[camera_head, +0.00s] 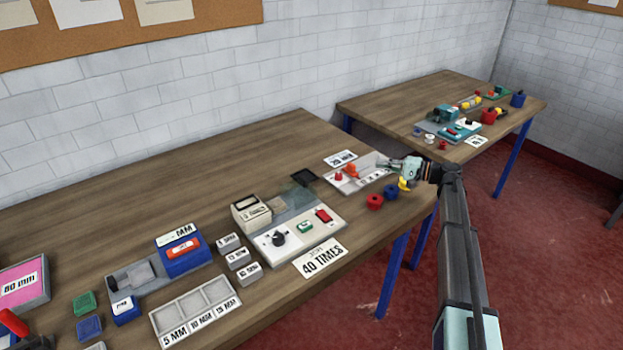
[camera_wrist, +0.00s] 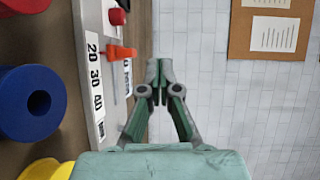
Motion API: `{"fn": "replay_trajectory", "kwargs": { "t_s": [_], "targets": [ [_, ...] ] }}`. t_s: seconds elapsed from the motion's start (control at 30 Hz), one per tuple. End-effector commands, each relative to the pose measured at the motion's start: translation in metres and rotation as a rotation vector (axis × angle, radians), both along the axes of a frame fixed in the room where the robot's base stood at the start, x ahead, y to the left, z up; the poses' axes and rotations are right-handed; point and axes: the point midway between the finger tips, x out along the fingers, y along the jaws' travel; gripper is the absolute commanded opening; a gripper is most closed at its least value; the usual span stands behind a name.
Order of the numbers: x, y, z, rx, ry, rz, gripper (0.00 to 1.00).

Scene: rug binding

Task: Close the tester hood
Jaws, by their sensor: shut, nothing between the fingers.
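The tester (camera_head: 315,222) is a light grey unit in the middle of the near table, with a black knob, a green button and a red switch on its front panel. A see-through dark hood (camera_head: 297,197) shows at its back, beside a black frame-like part (camera_head: 305,177); its exact angle is hard to tell. My gripper (camera_head: 388,164) is to the right of the tester, above the table's right end, and apart from the hood. In the wrist view my gripper (camera_wrist: 160,78) has its fingers together and empty, facing the white wall. The tester is not recognisable there.
A grey tray (camera_head: 349,186) with red and orange parts lies near my gripper. Blue (camera_head: 391,191) and red (camera_head: 375,202) spools stand close by. A "40 TIMES" card (camera_head: 320,257) lies before the tester. A second table (camera_head: 375,104) stands behind.

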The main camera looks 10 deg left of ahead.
Motion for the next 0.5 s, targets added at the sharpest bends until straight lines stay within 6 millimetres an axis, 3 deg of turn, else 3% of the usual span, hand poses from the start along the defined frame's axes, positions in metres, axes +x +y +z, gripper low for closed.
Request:
{"fn": "replay_trajectory", "kwargs": {
  "t_s": [0.03,0.2,0.5],
  "targets": [
    [-0.007,0.023,-0.007,0.012,0.002,0.057,0.0],
    [-0.034,0.079,-0.022,0.053,-0.002,0.218,0.0],
    [-0.05,0.112,-0.028,0.076,-0.006,0.294,0.0]
  ]
}}
